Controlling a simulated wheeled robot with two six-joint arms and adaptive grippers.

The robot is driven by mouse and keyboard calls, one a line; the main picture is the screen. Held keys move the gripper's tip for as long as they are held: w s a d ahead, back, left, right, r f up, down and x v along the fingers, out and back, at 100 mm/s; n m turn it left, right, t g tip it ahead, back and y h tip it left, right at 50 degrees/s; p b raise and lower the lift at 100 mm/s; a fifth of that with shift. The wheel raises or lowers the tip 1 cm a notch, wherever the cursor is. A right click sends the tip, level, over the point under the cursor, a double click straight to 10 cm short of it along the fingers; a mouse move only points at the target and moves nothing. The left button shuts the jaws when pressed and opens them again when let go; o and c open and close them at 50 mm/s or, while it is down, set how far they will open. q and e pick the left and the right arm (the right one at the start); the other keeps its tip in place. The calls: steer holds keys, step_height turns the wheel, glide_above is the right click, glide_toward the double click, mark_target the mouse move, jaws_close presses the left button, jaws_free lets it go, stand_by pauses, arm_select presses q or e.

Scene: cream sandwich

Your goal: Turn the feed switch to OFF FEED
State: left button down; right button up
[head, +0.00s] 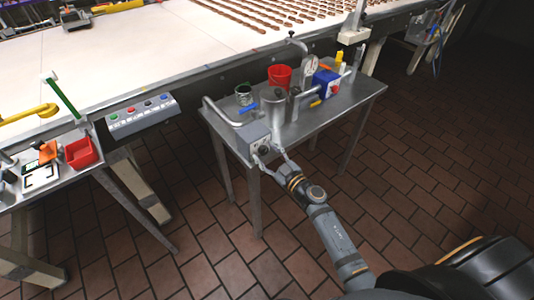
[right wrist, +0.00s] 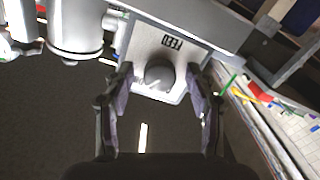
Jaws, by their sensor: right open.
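The feed switch is a grey box (head: 253,137) at the near left corner of the small metal table, with a dark round knob (head: 264,150) on its front. In the right wrist view the box (right wrist: 140,45) carries an upside-down FEED label (right wrist: 172,42), and the knob (right wrist: 160,75) shows below it. My right gripper (head: 273,153) is at the knob, and in the right wrist view its open fingers (right wrist: 160,85) stand on either side of it. Contact and the knob's pointer setting cannot be told. My left gripper is not in view.
The metal table (head: 345,103) holds a red bucket (head: 279,75), a metal cylinder (head: 272,107), a blue box (head: 325,83) and bent pipes close to the switch. A button panel (head: 140,113) is on the left, by the conveyor (head: 150,55). Tiled floor lies open in front.

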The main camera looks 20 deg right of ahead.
steer(key=shift+c, duration=0.5)
steer(key=c, duration=1.1)
steer(key=shift+o, duration=0.2)
steer(key=shift+n, duration=0.3)
steer(key=n+p, duration=0.1)
steer(key=n, duration=0.1)
steer(key=shift+n, duration=0.3)
steer(key=n, duration=0.3)
steer(key=shift+n, duration=0.3)
steer(key=n, duration=0.3)
steer(key=shift+d+n, duration=0.1)
steer(key=shift+n, duration=2)
